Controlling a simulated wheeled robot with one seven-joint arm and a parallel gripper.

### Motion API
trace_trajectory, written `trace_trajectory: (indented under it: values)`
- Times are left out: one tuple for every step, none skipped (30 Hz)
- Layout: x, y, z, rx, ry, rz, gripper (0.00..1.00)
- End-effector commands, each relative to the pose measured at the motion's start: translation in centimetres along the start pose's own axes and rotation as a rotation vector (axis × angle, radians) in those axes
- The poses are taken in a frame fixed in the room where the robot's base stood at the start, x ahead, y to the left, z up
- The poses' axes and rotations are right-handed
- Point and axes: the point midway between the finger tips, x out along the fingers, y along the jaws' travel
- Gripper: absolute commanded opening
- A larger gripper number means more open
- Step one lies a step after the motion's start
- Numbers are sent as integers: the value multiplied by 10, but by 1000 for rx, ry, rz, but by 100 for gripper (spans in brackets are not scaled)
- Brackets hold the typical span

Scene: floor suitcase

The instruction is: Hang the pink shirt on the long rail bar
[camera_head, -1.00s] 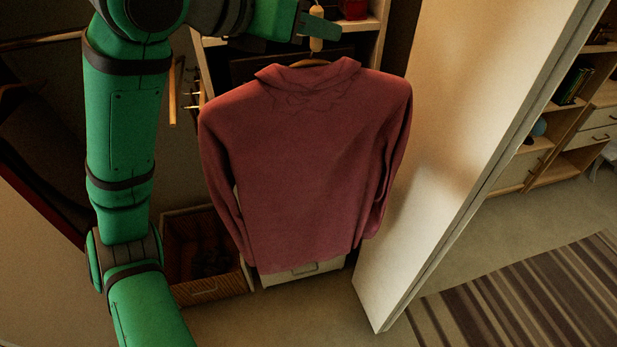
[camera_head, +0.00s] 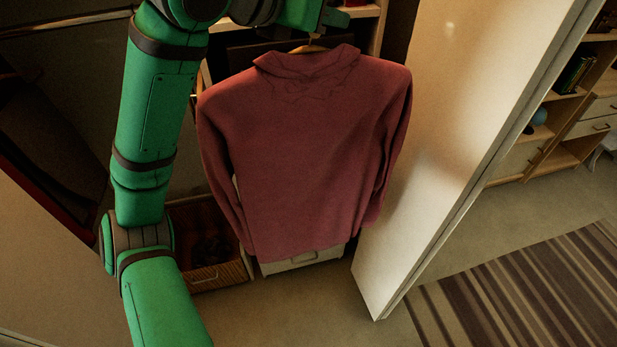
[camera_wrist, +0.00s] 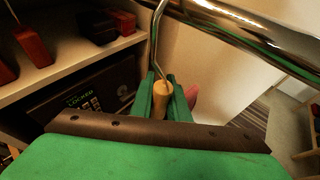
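The pink shirt (camera_head: 308,150) hangs upright on a wooden hanger (camera_head: 309,48) in the head view, in front of the closet opening. My gripper (camera_wrist: 162,98) is shut on the wooden neck of the hanger, which sits between its green fingers in the wrist view. The hanger's metal hook (camera_wrist: 155,45) rises from the neck. The shiny rail bar (camera_wrist: 235,38) crosses the upper right of the wrist view, close to the hook. The hook's tip is not clear, so I cannot tell whether it is over the bar.
A white door panel (camera_head: 450,130) stands right of the shirt. A wooden drawer (camera_head: 215,278) is low at left. A dark safe (camera_wrist: 85,95) sits under a shelf (camera_wrist: 60,75) holding red and dark items. A striped rug (camera_head: 530,290) lies on open floor at right.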

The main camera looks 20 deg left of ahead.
Motion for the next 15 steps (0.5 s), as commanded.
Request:
trace_trajectory:
  values:
    - [0,0,0,0,0,0,0]
    - [0,0,0,0,0,1,0]
    - [0,0,0,0,0,1,0]
    - [0,0,0,0,-1,1,0]
    - [0,0,0,0,-1,1,0]
    - [-1,1,1,0,-1,2,0]
    - [-1,1,1,1,-1,3,0]
    - [-2,2,2,1,-1,4,0]
    - [-2,3,2,2,0,6,0]
    - [-4,4,3,2,-1,8,0]
    - [-4,5,4,1,-1,9,0]
    - [-4,5,4,0,0,9,0]
    - [-5,6,5,-1,-1,10,0]
    - [-5,7,5,-1,-1,10,0]
    - [-5,6,5,-2,0,9,0]
